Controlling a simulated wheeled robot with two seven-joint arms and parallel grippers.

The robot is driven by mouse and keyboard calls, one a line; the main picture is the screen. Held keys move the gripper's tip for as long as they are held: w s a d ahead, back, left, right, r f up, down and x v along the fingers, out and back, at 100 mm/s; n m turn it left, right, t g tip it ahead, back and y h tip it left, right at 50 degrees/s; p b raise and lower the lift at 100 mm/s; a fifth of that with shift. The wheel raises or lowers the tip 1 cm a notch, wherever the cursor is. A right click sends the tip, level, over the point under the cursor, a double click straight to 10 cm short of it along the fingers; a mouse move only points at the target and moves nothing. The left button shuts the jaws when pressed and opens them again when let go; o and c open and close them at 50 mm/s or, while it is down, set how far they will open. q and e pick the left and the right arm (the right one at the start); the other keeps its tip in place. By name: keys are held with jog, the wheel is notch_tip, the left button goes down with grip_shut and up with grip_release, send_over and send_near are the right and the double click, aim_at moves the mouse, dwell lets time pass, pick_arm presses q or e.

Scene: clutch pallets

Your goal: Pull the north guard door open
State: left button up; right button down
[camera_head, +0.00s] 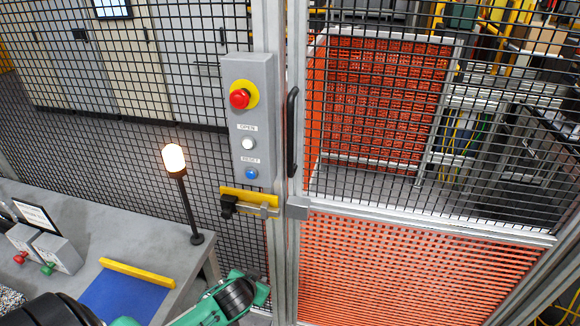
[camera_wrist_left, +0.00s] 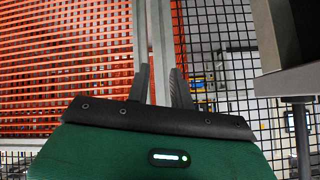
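The guard door (camera_head: 430,222) is a framed mesh panel at the right of the head view. Its edge stands beside the grey post, and it looks closed. A black vertical handle (camera_head: 292,132) is on its edge. A yellow latch plate (camera_head: 250,197) with a black knob sits on the post, and a grey block (camera_head: 297,207) on the door edge is level with it. My left arm shows at the bottom of the head view, with its fingers not visible there. In the left wrist view my left gripper (camera_wrist_left: 161,72) has its fingers apart, with a metal post behind the gap. My right gripper is not visible.
A grey control box (camera_head: 247,150) with a red stop button and OPEN and RESET buttons is on the post. A grey table (camera_head: 75,210) at the lower left carries a lit lamp (camera_head: 174,160) on a stalk and a blue mat (camera_head: 125,298). Orange mesh stands behind the door.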

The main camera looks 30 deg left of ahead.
pick_arm(q)
jog(key=w+a+r+t+p, duration=0.1)
jog(key=w+r+t, duration=0.3)
jog(key=r, duration=1.2)
jog(key=t+h+p, duration=0.1)
jog(key=t+p, duration=0.1)
jog(key=t, duration=0.3)
send_near(289, 132)
jog(key=s, duration=0.3)
jog(key=shift+n, duration=0.4)
jog(key=w, duration=0.8)
jog(key=w+a, duration=0.1)
jog(key=w, duration=0.3)
jog(key=shift+w+r, duration=0.15)
jog(key=shift+w, duration=0.05)
jog(key=shift+w+p, duration=0.3)
jog(key=shift+w, duration=0.4)
grip_shut()
